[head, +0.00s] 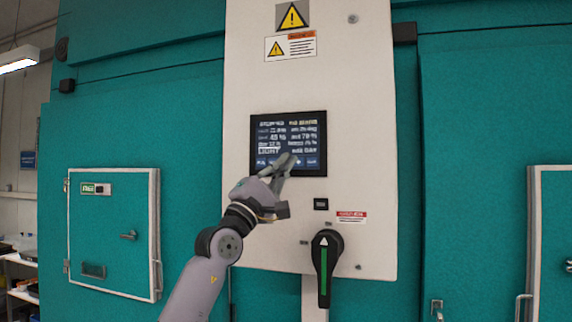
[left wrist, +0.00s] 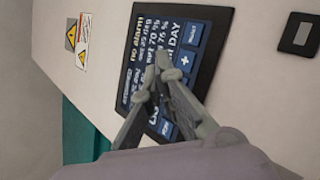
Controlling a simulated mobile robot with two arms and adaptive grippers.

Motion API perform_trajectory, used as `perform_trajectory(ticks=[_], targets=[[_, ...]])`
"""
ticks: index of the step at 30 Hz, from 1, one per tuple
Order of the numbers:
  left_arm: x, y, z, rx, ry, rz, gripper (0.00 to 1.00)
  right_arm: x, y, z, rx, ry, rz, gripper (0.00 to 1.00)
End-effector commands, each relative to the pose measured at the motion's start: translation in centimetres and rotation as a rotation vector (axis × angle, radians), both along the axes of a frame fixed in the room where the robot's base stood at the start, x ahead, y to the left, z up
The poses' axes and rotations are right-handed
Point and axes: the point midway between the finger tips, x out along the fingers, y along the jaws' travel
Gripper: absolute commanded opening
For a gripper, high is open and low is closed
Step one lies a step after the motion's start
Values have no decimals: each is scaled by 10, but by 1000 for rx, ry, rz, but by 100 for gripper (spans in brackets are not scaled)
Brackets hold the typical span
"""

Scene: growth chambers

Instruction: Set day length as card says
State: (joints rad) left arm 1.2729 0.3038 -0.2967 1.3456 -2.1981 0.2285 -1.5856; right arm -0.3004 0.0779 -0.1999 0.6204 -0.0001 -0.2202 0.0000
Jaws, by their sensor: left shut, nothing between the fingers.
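A dark touch screen (head: 289,136) with white text is set in a pale control panel (head: 245,60). It shows rotated in the left wrist view (left wrist: 203,50), where "no alarm", "DAY" and blue buttons with a plus sign can be read. My left gripper (head: 286,160) is shut and empty, its tips in front of the lower part of the screen. In the left wrist view the fingertips (left wrist: 157,72) overlap the screen and hide part of its text and buttons. I cannot tell whether they touch it. No card is recognisable. My right gripper is not in view.
A black rotary handle (head: 325,262) with a green stripe sticks out below the screen. A small black module (head: 321,204) sits above it. Warning labels (head: 291,17) are at the panel's top. Teal chamber doors (head: 112,225) flank the panel, with small latches.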

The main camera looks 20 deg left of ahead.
Motion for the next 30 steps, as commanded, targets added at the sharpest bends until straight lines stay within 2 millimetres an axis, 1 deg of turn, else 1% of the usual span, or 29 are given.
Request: perform_trajectory(ticks=[5, 18, 22, 30], targets=[[-4, -1, 0, -1, -1, -3, 0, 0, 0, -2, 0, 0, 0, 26], [-45, 1, -1, 0, -1, -2, 0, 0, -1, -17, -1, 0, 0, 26], [-50, 2, -1, -1, 0, -1, 0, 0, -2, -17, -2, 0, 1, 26], [-50, 2, 0, -1, 1, 0, 0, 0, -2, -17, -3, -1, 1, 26]])
